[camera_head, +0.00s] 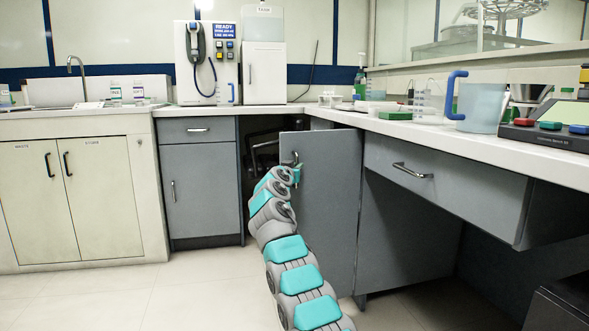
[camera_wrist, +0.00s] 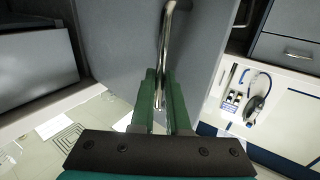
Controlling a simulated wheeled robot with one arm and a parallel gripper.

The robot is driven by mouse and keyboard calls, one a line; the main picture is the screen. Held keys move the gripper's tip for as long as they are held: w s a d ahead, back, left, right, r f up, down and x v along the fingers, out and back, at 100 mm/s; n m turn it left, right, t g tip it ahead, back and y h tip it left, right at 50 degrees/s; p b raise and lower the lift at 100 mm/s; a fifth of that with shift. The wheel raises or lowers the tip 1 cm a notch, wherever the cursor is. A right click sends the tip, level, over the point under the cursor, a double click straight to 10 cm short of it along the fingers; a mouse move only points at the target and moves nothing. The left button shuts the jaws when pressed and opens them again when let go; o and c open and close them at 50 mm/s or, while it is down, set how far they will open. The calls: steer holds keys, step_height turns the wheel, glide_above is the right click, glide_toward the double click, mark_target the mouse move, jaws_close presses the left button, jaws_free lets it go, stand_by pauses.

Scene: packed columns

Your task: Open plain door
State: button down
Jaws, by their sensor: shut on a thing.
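The plain grey door (camera_head: 330,215) stands swung out from the corner cabinet, with a dark opening (camera_head: 262,140) showing to its left. In the wrist view the door (camera_wrist: 125,40) fills the upper middle. Its metal bar handle (camera_wrist: 167,40) runs down between my fingers. My gripper (camera_wrist: 159,88) is shut on the handle, with the green fingers on either side of it. In the head view my gripper (camera_head: 297,172) is small at the door's upper left edge, and my arm partly covers the door's lower left.
A grey drawer (camera_head: 445,185) with a bar handle juts out at right under the white counter (camera_head: 480,148). A grey cabinet (camera_head: 200,190) stands left of the opening, and a cream sink cabinet (camera_head: 75,200) is further left. The tiled floor (camera_head: 190,290) at front left is clear.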

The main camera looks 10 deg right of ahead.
steer(key=shift+d, duration=0.75)
steer(key=c, duration=1)
jaws_free()
steer(key=shift+o, duration=0.4)
steer(key=shift+a+f, duration=0.1)
steer(key=shift+a, duration=0.45)
steer(key=b+v, duration=0.3)
steer(key=v, duration=0.4)
steer(key=shift+s+a, duration=0.25)
steer(key=shift+s, duration=0.05)
